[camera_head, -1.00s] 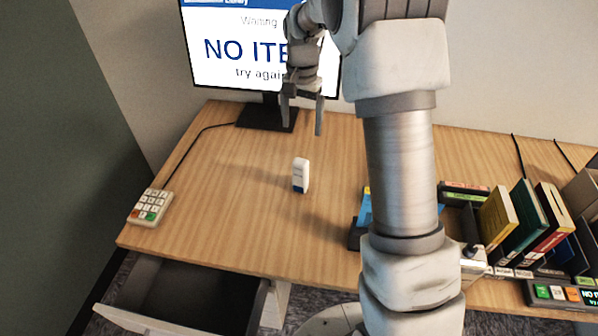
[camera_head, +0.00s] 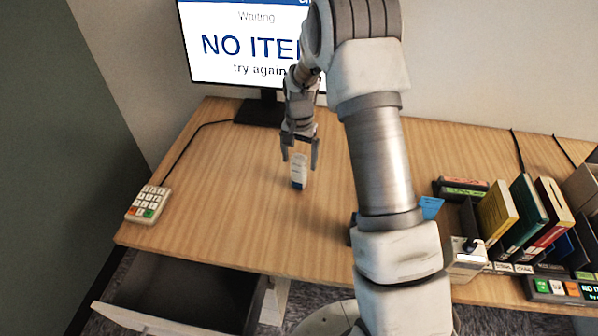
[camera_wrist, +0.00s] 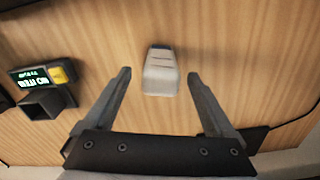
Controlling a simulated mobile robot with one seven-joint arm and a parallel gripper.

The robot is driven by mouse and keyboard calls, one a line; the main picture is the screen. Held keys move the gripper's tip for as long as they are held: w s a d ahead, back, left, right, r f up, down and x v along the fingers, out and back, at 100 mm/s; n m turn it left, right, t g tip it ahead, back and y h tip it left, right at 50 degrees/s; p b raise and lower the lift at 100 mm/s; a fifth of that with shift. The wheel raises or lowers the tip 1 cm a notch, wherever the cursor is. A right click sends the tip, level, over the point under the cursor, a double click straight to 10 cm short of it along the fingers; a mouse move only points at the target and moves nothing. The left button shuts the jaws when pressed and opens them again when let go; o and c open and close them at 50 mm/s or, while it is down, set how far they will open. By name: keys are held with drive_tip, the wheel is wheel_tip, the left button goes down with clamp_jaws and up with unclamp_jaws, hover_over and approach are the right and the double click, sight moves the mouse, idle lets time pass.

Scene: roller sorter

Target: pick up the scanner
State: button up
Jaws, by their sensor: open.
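The scanner (camera_head: 299,172) is a small white upright block with a blue lower part, standing on the wooden desk (camera_head: 220,215). It also shows in the wrist view (camera_wrist: 161,74), seen from above, ahead of and roughly between the fingers. My gripper (camera_head: 300,160) is open and empty, with its fingertips around the scanner's upper part in the head view. In the wrist view my gripper (camera_wrist: 158,76) has a finger on each side with clear gaps to the scanner. I see no contact.
A monitor (camera_head: 240,45) stands behind on a dark base. A keypad (camera_head: 148,204) lies at the left edge above an open drawer (camera_head: 180,300). Books (camera_head: 497,215) in a rack and a small box (camera_head: 465,258) are at right. The desk left of the scanner is clear.

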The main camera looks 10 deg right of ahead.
sight(299, 172)
wheel_tip(299, 172, down, 3)
drive_tip(key=shift+f, duration=0.1)
clamp_jaws()
idle(0.4)
